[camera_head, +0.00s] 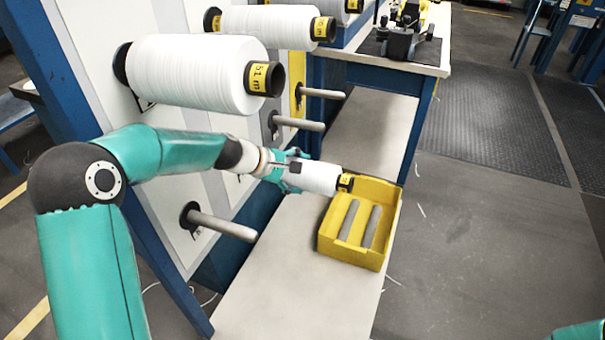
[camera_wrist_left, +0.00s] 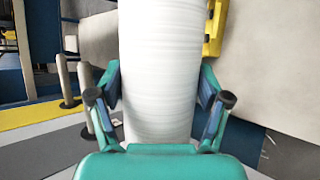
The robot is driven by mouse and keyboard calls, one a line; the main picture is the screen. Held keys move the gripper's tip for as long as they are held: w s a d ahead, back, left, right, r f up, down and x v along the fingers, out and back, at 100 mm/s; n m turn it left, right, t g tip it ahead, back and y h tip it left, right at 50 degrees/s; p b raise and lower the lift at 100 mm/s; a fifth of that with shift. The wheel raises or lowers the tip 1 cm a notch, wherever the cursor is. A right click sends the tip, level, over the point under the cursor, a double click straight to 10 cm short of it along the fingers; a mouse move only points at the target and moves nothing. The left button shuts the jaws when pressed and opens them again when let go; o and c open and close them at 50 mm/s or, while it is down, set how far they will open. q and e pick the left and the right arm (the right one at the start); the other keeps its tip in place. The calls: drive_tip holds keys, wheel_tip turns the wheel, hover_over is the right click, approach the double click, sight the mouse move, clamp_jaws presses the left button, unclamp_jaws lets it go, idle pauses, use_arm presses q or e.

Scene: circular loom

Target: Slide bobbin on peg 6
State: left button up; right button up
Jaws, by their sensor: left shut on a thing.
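My left gripper (camera_head: 292,170) is shut on a white bobbin (camera_head: 318,177) with a yellow-labelled, dark-cored end. The bobbin lies roughly level in front of the frame, its labelled end by the yellow bin. In the left wrist view the bobbin (camera_wrist_left: 160,75) fills the space between the fingers of my gripper (camera_wrist_left: 160,98). Bare grey pegs stick out of the frame: a lower-left peg (camera_head: 222,226), a middle peg (camera_head: 300,123) and an upper-right peg (camera_head: 322,93). I cannot read which is peg 6. The bobbin is apart from these pegs. My right gripper is out of view.
The yellow bin (camera_head: 327,239) stands on a pale bench (camera_head: 290,290) and holds two grey rollers or dividers. Large white bobbins (camera_head: 195,74) sit on the upper pegs, above my left arm. A second table (camera_head: 447,50) stands at the back. Open floor lies to the right.

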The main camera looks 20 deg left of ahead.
use_arm(q)
drive_tip(key=shift+a, duration=0.2)
idle(0.4)
drive_tip(key=shift+a+f, duration=0.1)
drive_tip(key=shift+a, duration=2.4)
drive_tip(key=shift+a, duration=0.15)
